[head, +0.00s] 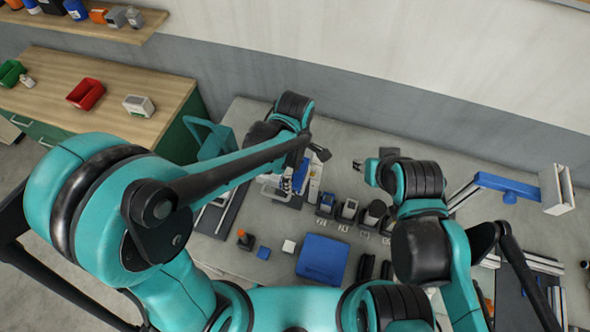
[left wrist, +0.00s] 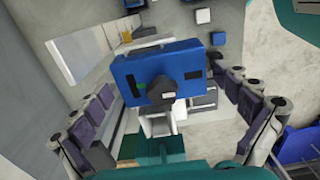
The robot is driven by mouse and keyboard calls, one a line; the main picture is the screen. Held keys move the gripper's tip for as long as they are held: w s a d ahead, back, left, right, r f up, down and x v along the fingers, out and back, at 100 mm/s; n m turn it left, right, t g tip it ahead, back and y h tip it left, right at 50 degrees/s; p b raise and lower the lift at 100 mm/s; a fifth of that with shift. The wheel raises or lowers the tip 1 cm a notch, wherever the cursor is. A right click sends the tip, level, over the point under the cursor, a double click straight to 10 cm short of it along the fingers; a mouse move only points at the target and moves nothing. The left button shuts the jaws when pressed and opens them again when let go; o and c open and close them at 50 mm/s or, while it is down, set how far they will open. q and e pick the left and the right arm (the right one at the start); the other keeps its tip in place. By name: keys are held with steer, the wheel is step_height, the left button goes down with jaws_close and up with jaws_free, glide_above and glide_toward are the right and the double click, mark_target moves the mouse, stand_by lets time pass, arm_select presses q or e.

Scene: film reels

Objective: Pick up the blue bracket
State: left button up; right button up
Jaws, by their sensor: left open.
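In the left wrist view, a blue block-like part (left wrist: 190,72) with a dark round knob on its face lies between my fingers. I take it to be the blue bracket, though its full shape is hidden. My left gripper (left wrist: 168,84) is open, with one finger on each side and visible gaps between fingers and part. In the head view, the left gripper (head: 304,166) is over the back of the table, where a blue part (head: 299,178) shows on a pale fixture, partly covered by the arm. My right gripper (head: 366,165) is at the back, right of centre; its opening is unclear.
A blue case (head: 322,259), a small blue block (head: 263,253) and a white cube (head: 289,246) lie on the grey table (head: 240,262). Several small dark devices stand in a row between the arms. A blue-armed stand (head: 508,185) is on the right. The wall is close behind.

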arm_select(q)
steer(key=c, duration=1.2)
